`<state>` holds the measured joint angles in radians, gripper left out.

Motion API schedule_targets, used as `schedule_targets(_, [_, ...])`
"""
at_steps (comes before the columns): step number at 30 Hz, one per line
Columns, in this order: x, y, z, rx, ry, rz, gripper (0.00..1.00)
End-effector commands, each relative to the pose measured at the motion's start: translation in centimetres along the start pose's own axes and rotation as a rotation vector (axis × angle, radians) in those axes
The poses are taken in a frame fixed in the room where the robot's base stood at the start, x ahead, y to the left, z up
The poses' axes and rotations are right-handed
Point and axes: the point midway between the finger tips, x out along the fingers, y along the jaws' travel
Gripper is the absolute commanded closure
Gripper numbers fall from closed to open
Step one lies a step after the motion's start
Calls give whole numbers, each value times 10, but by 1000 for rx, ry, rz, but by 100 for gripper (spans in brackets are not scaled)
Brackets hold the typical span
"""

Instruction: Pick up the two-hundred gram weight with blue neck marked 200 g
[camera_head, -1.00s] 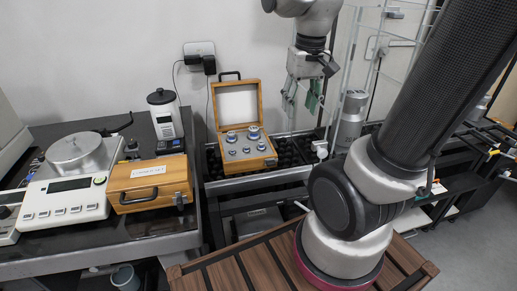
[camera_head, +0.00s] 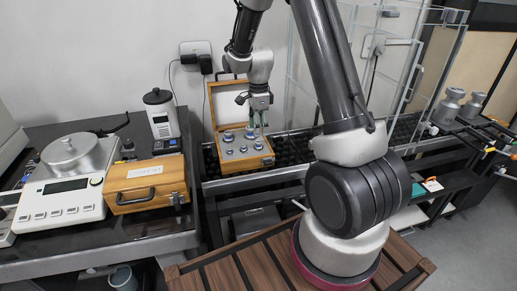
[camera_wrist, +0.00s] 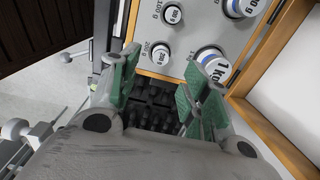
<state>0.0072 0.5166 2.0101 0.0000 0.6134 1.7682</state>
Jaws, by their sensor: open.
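An open wooden case (camera_head: 229,167) holds several metal weights with coloured necks. In the wrist view, a blue-necked weight (camera_wrist: 160,54) sits in the panel beside a small label that seems to read 200 g. A larger weight marked 1 kg (camera_wrist: 211,60) sits to the right, close to my right finger. My gripper (camera_head: 257,124), with green finger pads, is open and empty above the case's right part. In the wrist view my gripper (camera_wrist: 160,82) points at the case's edge, short of the weights.
A balance (camera_head: 62,195) stands on the left table, with a closed wooden case (camera_head: 145,184) beside it. A dark grey-topped device (camera_head: 160,112) stands behind. Clear glass panels (camera_head: 325,65) rise right of the open case. The case's wooden wall (camera_wrist: 265,135) borders my right finger.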

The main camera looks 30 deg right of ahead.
Motion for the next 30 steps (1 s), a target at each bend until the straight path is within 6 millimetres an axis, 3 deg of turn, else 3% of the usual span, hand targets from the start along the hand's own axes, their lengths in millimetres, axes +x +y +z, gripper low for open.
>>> schedule_targets(12, [59,-1,0,-4,1,3,53])
schedule_targets(21, [65,-2,0,-4,0,1,53])
schedule_targets(28, [64,-2,0,-4,0,1,95])
schedule_targets(30, [64,-2,0,-4,0,1,100])
